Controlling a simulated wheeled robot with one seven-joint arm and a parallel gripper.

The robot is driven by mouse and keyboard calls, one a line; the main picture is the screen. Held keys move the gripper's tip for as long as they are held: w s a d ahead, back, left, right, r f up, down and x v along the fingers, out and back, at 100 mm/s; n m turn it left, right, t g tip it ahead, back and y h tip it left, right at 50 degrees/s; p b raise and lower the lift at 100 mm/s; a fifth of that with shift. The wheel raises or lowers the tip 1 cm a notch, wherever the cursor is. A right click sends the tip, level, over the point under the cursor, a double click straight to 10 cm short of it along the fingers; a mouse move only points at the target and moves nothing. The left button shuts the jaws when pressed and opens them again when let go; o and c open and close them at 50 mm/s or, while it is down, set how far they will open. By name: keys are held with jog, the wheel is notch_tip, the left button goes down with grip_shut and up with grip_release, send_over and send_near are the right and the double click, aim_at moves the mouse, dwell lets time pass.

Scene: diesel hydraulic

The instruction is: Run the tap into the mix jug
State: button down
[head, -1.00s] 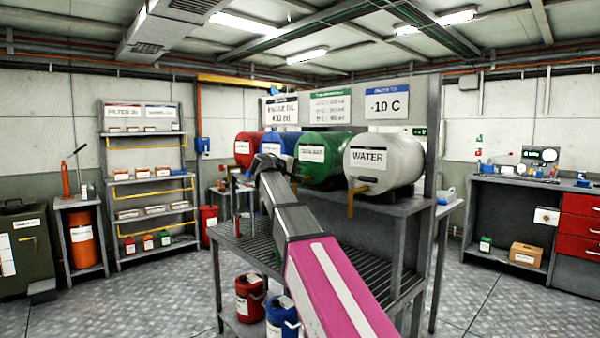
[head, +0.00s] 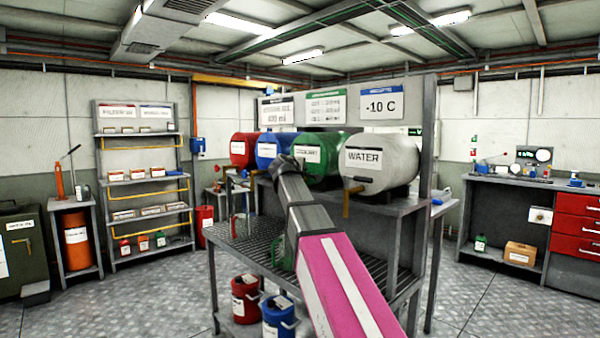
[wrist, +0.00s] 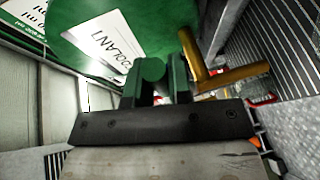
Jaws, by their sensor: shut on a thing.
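The green coolant drum (head: 330,146) lies on the rack between the blue and white drums. In the wrist view its green end (wrist: 100,25) with the white label fills the top. A brass tap (wrist: 195,60) sticks out of it, just right of my fingers. In the head view my gripper (head: 287,165) is at the coolant drum's front, and my arm hides the tap. A greenish jug-like thing (head: 278,251) stands on the grating below, partly hidden by my arm.
The slatted rack shelf (head: 240,240) lies under the taps. The white water drum (head: 378,160) with its brass tap (head: 346,205) is to the right, the blue drum (head: 267,150) to the left. Red and blue cans (head: 280,318) stand low below. The floor at left is open.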

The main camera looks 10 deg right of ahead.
jog(key=c, duration=1.1)
grip_release()
jog(key=shift+o, duration=0.2)
jog(key=v, duration=1)
jog(key=shift+s, duration=0.4)
jog(key=shift+a+r, duration=0.1)
jog(key=shift+a, duration=0.05)
